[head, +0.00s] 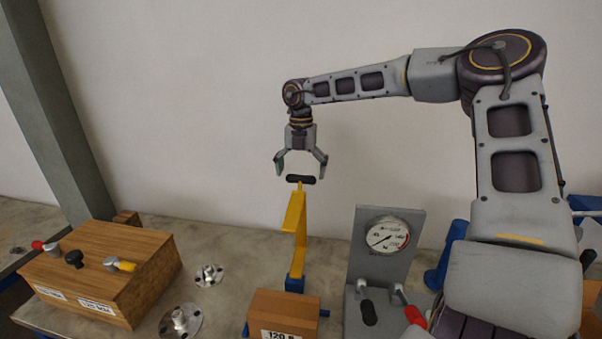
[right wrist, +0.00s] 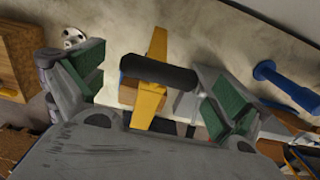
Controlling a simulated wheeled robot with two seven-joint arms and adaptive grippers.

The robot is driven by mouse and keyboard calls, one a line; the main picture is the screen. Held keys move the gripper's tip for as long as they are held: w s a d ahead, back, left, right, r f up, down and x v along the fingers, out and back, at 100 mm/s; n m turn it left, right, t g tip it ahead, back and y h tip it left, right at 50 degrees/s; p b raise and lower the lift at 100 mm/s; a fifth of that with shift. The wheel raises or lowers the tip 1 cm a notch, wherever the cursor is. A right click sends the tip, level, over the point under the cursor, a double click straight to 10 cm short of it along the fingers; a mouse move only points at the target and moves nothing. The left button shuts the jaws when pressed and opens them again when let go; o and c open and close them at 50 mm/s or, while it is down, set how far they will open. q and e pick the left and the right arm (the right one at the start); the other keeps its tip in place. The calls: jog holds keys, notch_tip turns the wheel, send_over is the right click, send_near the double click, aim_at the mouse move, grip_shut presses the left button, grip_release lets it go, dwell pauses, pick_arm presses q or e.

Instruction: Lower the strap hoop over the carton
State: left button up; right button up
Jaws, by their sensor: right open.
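The yellow strap hoop (head: 298,225) stands upright with a black grip (head: 300,179) on top. Its lower end meets a blue piece (head: 295,284) on the bench. The brown carton (head: 283,314), with a white label, sits in front of it at the bottom of the head view. My right gripper (head: 301,169) is open just above the black grip, its fingers pointing down. In the right wrist view the grip (right wrist: 158,74) lies between the open green-padded fingers, with the yellow strap (right wrist: 150,100) below. Whether they touch is unclear. My left gripper is not in view.
A wooden box (head: 100,268) with knobs stands at left. Metal flanges (head: 180,321) lie beside it. A gauge panel (head: 385,250) with a red-handled lever stands right of the carton. A blue part (right wrist: 285,88) lies at right. The bench behind the hoop is mostly clear.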

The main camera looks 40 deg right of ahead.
jog(key=shift+f, duration=0.3)
jog(key=c, duration=1.4)
